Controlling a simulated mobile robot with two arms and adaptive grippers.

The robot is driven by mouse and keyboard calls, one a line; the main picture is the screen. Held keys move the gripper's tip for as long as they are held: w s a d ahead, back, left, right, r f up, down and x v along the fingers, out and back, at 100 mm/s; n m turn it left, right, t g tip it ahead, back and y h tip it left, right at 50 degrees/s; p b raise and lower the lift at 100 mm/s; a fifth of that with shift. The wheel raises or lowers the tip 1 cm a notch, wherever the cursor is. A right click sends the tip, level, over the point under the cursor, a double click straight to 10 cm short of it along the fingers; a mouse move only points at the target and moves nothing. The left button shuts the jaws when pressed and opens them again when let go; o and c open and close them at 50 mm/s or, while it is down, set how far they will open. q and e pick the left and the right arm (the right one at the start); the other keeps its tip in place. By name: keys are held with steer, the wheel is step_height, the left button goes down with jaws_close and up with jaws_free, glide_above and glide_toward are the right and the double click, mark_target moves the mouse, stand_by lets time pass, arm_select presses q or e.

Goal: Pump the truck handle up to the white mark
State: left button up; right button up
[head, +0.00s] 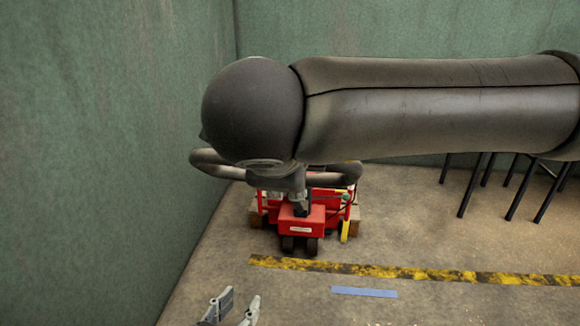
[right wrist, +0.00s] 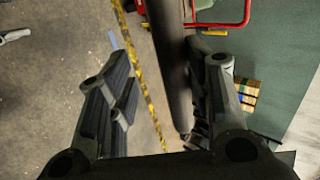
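In the head view the red pallet truck (head: 303,218) stands on the floor near the left wall. Its grey loop handle (head: 335,176) shows on both sides of my dark right arm, which hides the handle's middle. My left gripper (head: 232,308) is low at the bottom edge, its fingertips apart and empty, away from the truck. My right gripper (right wrist: 165,95) shows in the right wrist view with its fingers wide apart. A dark bar runs between them, beside the right finger; I cannot tell whether it is the handle or my arm. No white mark is visible.
Green walls (head: 110,120) meet behind and left of the truck. A wooden pallet (head: 355,222) is by the truck. Yellow-black tape (head: 400,271) and a blue strip (head: 364,292) lie on the floor. Thin dark legs (head: 472,185) stand at right. The front floor is clear.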

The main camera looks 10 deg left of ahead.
steer(key=v, duration=1.2)
steer(key=shift+f, duration=0.1)
